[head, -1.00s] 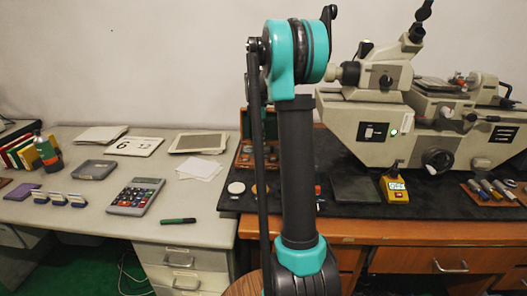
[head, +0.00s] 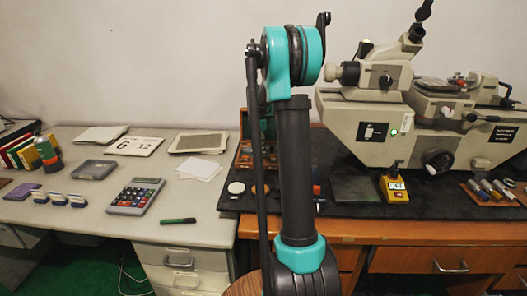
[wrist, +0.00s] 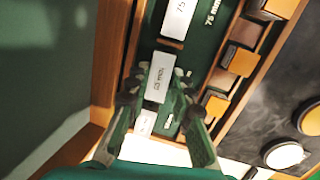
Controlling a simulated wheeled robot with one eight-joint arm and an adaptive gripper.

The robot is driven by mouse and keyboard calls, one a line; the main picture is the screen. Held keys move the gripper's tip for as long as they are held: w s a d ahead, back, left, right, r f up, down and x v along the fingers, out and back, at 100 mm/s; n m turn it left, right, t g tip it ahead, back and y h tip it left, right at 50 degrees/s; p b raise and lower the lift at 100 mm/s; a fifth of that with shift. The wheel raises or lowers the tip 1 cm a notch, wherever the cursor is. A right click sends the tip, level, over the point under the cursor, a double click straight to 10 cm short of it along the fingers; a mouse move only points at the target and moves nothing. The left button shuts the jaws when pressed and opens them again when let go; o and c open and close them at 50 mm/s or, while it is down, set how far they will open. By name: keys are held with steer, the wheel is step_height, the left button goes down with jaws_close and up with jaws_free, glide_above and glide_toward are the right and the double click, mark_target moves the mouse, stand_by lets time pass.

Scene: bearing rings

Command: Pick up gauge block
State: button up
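In the wrist view, a pale gauge block (wrist: 159,77) with a printed label sits in a slot of a green-lined wooden case (wrist: 109,55). My gripper (wrist: 160,80) is over the case with one fingertip on each side of this block. The fingers are apart, and a narrow gap seems to show beside the block. Other pale blocks lie in the same row, one above (wrist: 178,18) and one below (wrist: 145,122). In the head view the case (head: 244,158) is partly hidden behind my arm, and my gripper is out of sight.
The case's right compartments hold several orange-brown blocks (wrist: 242,62). Round discs (wrist: 283,154) lie on the dark mat to the right. In the head view, a large measuring machine (head: 400,115) and a yellow device (head: 394,189) stand right of my arm. A calculator (head: 136,196) lies left.

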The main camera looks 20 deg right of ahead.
jaws_close()
steer(key=shift+r, duration=0.1)
